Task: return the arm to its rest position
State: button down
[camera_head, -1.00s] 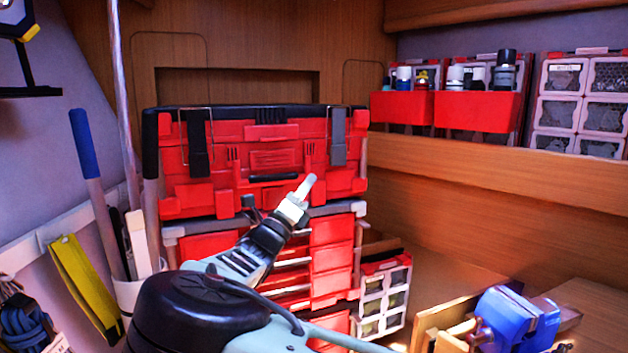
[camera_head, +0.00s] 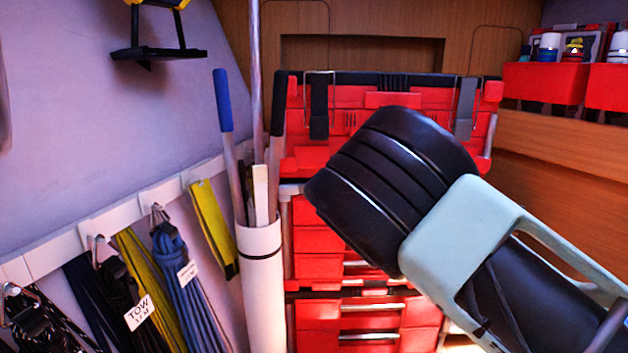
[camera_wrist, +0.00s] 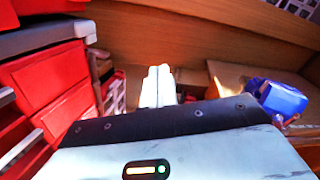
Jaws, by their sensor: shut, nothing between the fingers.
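My gripper (camera_wrist: 158,86) shows in the wrist view, its two pale fingers together with nothing between them. It points toward the brown wooden wall and touches nothing that I can see. In the head view, my arm's dark, ribbed joint and pale green link fill the right middle, in front of the red tool chest (camera_head: 315,268). The gripper itself does not show in the head view.
Coiled straps, including a blue one (camera_head: 178,262), hang from a white rail at the left. A white tube (camera_head: 262,285) holds long poles beside the chest. In the wrist view, red drawers (camera_wrist: 52,80) stand close at left and a blue vise (camera_wrist: 283,99) sits at right.

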jog(key=s+a+f+m+g+y+b, duration=0.1)
jog(key=s+a+f+m+g+y, duration=0.15)
jog(key=s+f+m+y, duration=0.35)
jog(key=s+a+f+m+g+y, duration=0.25)
jog(key=s+a+f, duration=0.2)
jog(key=s, duration=0.45)
jog(key=s+a+r+m+y, duration=0.2)
jog(key=s+a+m+y, duration=0.2)
jog(key=s, duration=0.6)
jog(key=s+a+r+m+y+b, duration=0.1)
jog(key=s+a+r+m+y, duration=0.2)
jog(key=s+a, duration=0.6)
jog(key=shift+s+a+m+t+y, duration=0.15)
jog(key=shift+s+m+t+y, duration=0.15)
jog(key=shift+s+m+y, duration=0.85)
jog(key=shift+w, duration=0.2)
